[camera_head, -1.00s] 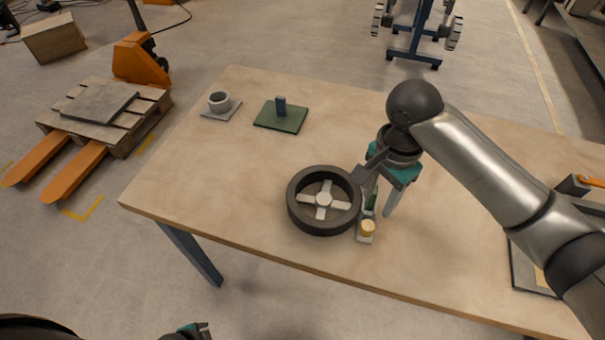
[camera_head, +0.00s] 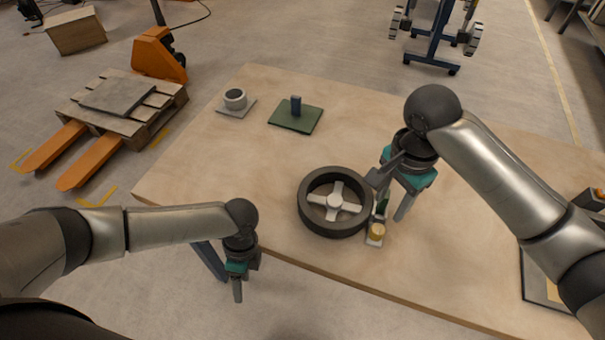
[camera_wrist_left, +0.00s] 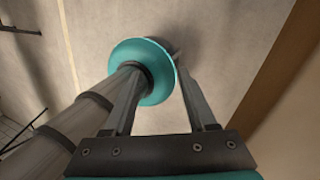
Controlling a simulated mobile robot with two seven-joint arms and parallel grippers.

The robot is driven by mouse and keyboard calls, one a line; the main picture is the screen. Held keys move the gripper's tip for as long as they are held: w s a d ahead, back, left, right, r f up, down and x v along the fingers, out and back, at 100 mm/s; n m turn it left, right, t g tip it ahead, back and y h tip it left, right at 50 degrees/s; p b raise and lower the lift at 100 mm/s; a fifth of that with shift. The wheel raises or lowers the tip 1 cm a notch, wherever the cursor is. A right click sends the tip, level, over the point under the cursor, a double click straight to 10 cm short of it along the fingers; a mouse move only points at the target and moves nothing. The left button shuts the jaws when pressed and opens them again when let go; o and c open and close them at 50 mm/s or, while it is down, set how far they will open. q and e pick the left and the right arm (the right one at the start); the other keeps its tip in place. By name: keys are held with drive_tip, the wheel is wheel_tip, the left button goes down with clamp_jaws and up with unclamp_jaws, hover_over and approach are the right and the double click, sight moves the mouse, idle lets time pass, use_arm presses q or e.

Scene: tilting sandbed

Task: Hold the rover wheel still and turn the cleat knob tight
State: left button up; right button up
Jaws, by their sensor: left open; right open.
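The rover wheel (camera_head: 306,212) lies flat on the table, a dark ring with pale spokes and hub. My left gripper (camera_head: 238,292) is open and empty off the table's front edge, left of the wheel. It also shows in the left wrist view (camera_wrist_left: 165,92) with nothing between its fingers.
The wooden table (camera_head: 200,160) is clear left of the wheel. A dark-framed tray (camera_head: 545,288) lies at the right.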

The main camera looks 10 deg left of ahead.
use_arm(q)
wheel_tip(320, 180, up, 11)
drive_tip(key=d+m+g+y, duration=0.1)
drive_tip(key=d+g+y, duration=0.1)
drive_tip(key=g, duration=0.1)
wheel_tip(320, 180, up, 12)
drive_tip(key=f+m+t+h, duration=0.1)
drive_tip(key=m+t+h, duration=0.1)
drive_tip(key=m+t, duration=0.5)
hover_over(312, 214)
drive_tip(key=shift+m+g, duration=0.3)
drive_tip(key=shift+m, duration=0.1)
wheel_tip(312, 214, down, 14)
drive_tip(key=shift+s+r, duration=0.1)
drive_tip(key=shift+r, duration=0.05)
drive_tip(key=shift+c, duration=0.3)
clamp_jaws()
